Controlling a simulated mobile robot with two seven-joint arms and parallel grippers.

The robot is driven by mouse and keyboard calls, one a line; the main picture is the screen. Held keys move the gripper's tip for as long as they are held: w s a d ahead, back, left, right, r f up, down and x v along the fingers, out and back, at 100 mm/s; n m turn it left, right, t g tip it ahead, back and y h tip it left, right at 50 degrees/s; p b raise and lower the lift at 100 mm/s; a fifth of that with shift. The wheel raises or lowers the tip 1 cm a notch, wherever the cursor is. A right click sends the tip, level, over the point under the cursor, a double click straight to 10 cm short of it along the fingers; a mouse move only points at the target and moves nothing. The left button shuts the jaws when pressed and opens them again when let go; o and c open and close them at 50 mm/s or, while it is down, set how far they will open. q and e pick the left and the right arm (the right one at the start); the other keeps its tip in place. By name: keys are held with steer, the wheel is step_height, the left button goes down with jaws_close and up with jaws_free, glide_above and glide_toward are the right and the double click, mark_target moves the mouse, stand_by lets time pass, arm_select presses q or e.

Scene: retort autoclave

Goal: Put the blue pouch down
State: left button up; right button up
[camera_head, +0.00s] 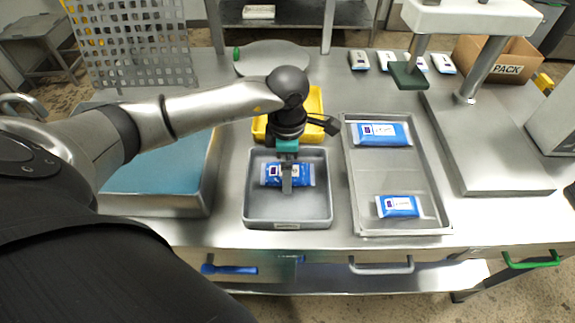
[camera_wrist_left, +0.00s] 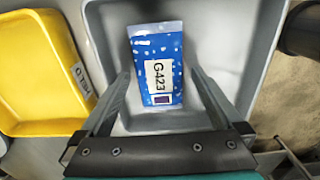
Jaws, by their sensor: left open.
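The blue pouch (camera_head: 271,175), with a white label reading G423, lies flat in the grey tray (camera_head: 256,215). In the left wrist view the pouch (camera_wrist_left: 155,50) rests on the floor of the grey tray (camera_wrist_left: 214,25). My left gripper (camera_head: 287,186) points down over the tray, in front of part of the pouch. In the wrist view its two fingers (camera_wrist_left: 158,76) are apart, one on each side of the pouch, with gaps visible beside it. My right gripper is out of view.
A metal tray (camera_head: 385,178) with two blue-and-white pouches stands to the right. A yellow bin (camera_head: 314,103) stands just behind the grey tray. A blue-topped basin (camera_head: 165,172) is at left. A press-like stand (camera_head: 490,150) and a PACK box (camera_head: 508,66) are at right.

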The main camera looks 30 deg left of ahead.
arm_select(q)
step_height(320, 180, up, 12)
steer(key=p, duration=0.1)
